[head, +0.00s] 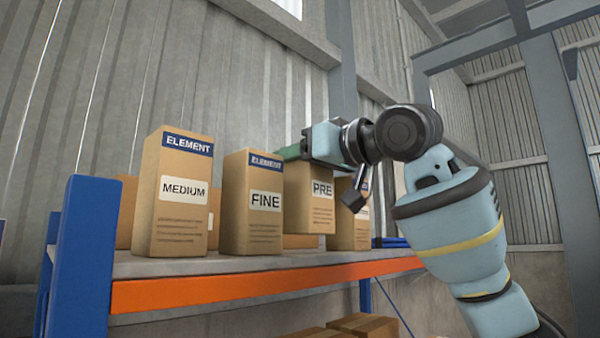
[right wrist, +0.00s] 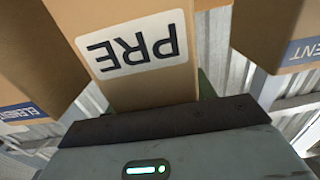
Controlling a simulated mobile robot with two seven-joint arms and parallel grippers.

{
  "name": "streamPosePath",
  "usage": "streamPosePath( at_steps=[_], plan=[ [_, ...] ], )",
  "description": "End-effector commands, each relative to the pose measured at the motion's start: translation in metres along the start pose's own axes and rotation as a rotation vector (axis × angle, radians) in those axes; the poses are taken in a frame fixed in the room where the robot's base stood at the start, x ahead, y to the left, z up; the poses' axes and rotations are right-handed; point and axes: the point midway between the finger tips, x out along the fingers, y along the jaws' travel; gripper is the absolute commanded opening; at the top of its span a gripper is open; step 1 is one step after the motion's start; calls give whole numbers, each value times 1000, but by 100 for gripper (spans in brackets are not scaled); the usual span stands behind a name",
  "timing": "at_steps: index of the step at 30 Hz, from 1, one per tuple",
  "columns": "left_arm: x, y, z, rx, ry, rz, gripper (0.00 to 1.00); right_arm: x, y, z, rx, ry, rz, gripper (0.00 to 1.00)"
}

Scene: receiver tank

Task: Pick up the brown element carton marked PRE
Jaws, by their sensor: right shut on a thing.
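The brown PRE carton (head: 310,215) has a white label and stands out among the row of cartons. Its bottom edge appears a little above the shelf board. My right gripper (head: 332,168) is at its upper part and shut on it, covering its top. In the right wrist view the carton (right wrist: 150,88) is against the dark gripper edge (right wrist: 165,118), its PRE label upside down. The far finger contact is hidden. My left gripper is not in view.
On the shelf (head: 200,264), the FINE carton (head: 252,225) stands close to the left and the MEDIUM carton (head: 180,215) beyond it. Another carton (head: 345,232) stands close to the right. A blue rack post (head: 85,260) is at the left end.

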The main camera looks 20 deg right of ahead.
Motion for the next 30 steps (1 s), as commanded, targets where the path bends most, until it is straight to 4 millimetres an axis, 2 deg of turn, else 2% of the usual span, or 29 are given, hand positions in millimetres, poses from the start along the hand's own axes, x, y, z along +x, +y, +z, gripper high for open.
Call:
streamPosePath(
  at_steps=[2,8,21,30],
  plan=[
    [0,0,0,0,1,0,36,-1,-1,-10,1,3,-2,13],
    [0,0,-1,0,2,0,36,-26,-17,-12,-4,5,-1,13],
    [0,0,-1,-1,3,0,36,-98,-64,-20,-3,7,-2,13],
    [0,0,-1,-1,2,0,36,-130,-85,-23,-1,4,-2,13]
  ],
)
